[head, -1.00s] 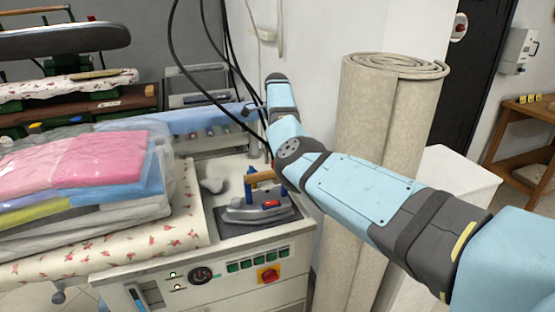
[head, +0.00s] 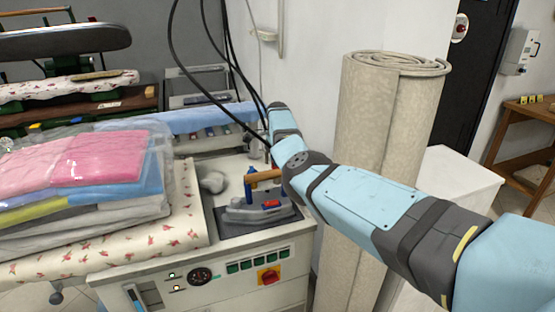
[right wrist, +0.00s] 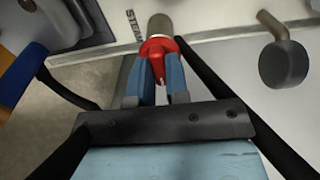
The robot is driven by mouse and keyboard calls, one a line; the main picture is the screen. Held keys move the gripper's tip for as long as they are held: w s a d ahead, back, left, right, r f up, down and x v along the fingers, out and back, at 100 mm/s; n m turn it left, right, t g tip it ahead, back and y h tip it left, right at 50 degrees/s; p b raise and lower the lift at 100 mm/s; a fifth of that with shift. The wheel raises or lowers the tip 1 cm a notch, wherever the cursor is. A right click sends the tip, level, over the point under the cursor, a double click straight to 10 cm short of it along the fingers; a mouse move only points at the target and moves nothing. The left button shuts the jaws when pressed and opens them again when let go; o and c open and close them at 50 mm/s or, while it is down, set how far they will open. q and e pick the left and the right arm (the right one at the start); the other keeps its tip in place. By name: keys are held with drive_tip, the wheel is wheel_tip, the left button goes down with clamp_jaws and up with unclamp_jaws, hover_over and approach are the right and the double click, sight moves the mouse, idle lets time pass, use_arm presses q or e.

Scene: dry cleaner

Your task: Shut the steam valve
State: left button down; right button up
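The steam valve's red handle (right wrist: 158,48) is in the right wrist view, at the end of a brass-coloured pipe stub (right wrist: 160,25) beside a label reading "STEAM". My right gripper (right wrist: 158,72) has its two blue-grey fingers close on both sides of the red handle, with little gap, and looks shut on it. In the head view my right forearm reaches across from the right to the back of the ironing station (head: 235,262). The valve and my right fingertips are hidden there. My left gripper is not in view.
An iron (head: 258,211) rests on a dark pad on the station. Folded, plastic-wrapped clothes (head: 85,175) lie to its left. A rolled beige carpet (head: 385,120) stands close behind my forearm. A dark round knob (right wrist: 284,64) sits right of the valve. Black hoses hang above.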

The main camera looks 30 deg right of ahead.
clamp_jaws()
